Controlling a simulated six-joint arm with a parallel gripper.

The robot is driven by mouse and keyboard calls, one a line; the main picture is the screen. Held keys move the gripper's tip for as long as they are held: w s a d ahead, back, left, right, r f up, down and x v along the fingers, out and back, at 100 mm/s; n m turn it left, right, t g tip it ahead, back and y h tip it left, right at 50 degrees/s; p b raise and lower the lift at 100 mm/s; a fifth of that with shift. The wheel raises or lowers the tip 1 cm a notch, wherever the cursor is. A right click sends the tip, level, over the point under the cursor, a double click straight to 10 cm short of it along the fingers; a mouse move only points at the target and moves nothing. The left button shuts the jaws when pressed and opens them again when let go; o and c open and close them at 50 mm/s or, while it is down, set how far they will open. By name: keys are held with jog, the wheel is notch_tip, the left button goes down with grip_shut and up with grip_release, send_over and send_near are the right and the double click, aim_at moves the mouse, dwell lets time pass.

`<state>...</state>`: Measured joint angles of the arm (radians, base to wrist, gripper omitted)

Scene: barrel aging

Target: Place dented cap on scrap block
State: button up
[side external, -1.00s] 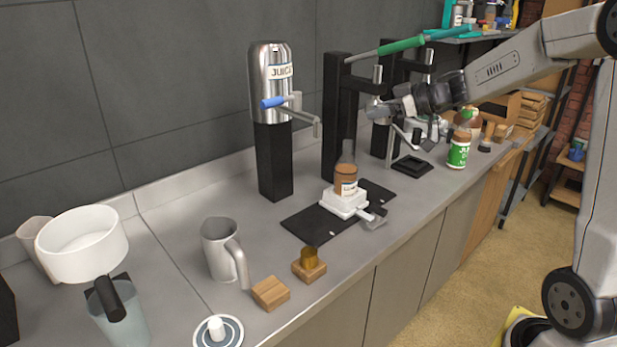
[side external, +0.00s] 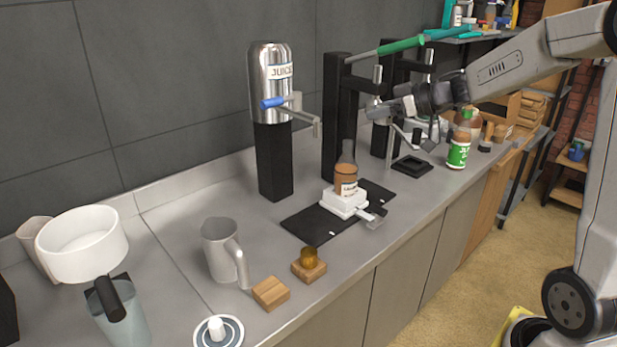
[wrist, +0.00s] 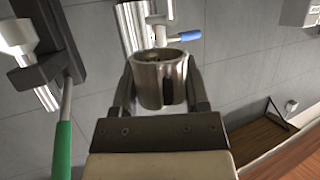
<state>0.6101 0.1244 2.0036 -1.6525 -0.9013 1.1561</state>
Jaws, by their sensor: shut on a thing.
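My gripper (side external: 402,104) is raised above the back right of the counter. In the wrist view, my gripper (wrist: 162,88) is shut on a hollow metal cylinder (wrist: 160,80) with a dark slot-like mark. It also shows as a grey metal piece (side external: 379,111) in the side view. I cannot tell whether it is the dented cap. A bare wooden block (side external: 271,293) lies near the counter's front edge. A second wooden block (side external: 309,272) beside it bears a small amber rounded piece (side external: 309,256). No label tells which block is scrap.
A grey pitcher (side external: 221,250), the juice dispenser (side external: 273,85) and black press stands (side external: 338,130) stand along the counter. A bottle (side external: 346,183) sits on a white base on a black mat (side external: 301,226). A green-labelled jar (side external: 458,153) stands below my arm.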

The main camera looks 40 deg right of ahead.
jog(key=w+a+f, duration=0.3)
jog(key=w+a, duration=0.1)
jog(key=a, duration=0.5)
jog(key=shift+w+a+f+n+g+y, duration=0.2)
jog(key=shift+w+a+n+g+y, duration=0.1)
jog(key=shift+n, duration=0.1)
jog(key=h, duration=0.1)
send_over(268, 287)
notch_tip(268, 287, down, 18)
jog(key=shift+r+m, duration=0.25)
jog(key=shift+m, duration=0.05)
jog(key=shift+f, duration=0.1)
jog(key=shift+f, duration=2.1)
jog(key=shift+f, duration=1.75)
